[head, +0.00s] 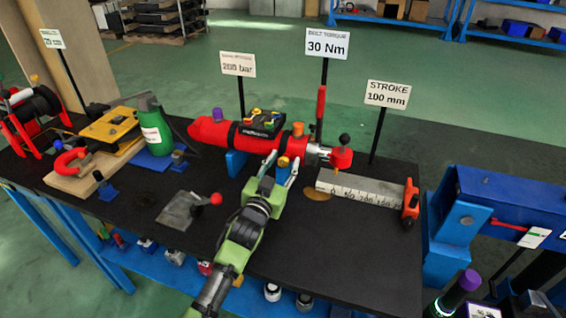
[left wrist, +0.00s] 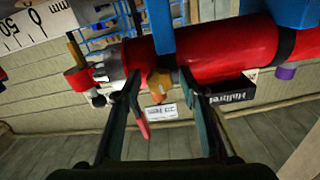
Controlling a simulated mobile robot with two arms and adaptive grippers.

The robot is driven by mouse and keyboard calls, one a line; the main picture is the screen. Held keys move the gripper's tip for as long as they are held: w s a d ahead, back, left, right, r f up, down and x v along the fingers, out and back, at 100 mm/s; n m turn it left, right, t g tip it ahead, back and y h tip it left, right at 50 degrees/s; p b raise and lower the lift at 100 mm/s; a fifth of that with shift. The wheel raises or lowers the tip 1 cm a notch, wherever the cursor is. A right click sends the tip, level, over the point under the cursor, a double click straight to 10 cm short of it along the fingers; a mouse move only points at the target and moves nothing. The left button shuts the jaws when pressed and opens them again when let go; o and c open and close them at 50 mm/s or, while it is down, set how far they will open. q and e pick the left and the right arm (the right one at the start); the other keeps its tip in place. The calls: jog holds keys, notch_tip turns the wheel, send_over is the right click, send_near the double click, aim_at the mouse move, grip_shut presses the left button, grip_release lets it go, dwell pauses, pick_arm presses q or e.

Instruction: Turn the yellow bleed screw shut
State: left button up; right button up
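A red cylinder (head: 250,139) lies on blue supports on the black bench and also crosses the left wrist view (left wrist: 225,52). The yellow bleed screw (head: 283,162) is on the near side of the cylinder, towards its rod end. It also shows as a yellow-orange knob in the left wrist view (left wrist: 158,80). My left gripper (head: 281,171) is at the screw, with one finger on each side (left wrist: 160,78). The fingers are apart, with visible gaps beside the knob; I cannot see contact. My right gripper is in neither view.
A black box with coloured knobs (head: 261,124) and an orange cap (head: 297,130) sit close above. A steel scale (head: 360,190) lies to the right. A red-knobbed lever plate (head: 190,209) and a green bottle (head: 155,128) are to the left. The bench front is clear.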

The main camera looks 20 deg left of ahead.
pick_arm(q)
grip_shut()
jog(key=shift+m, duration=0.8)
grip_release()
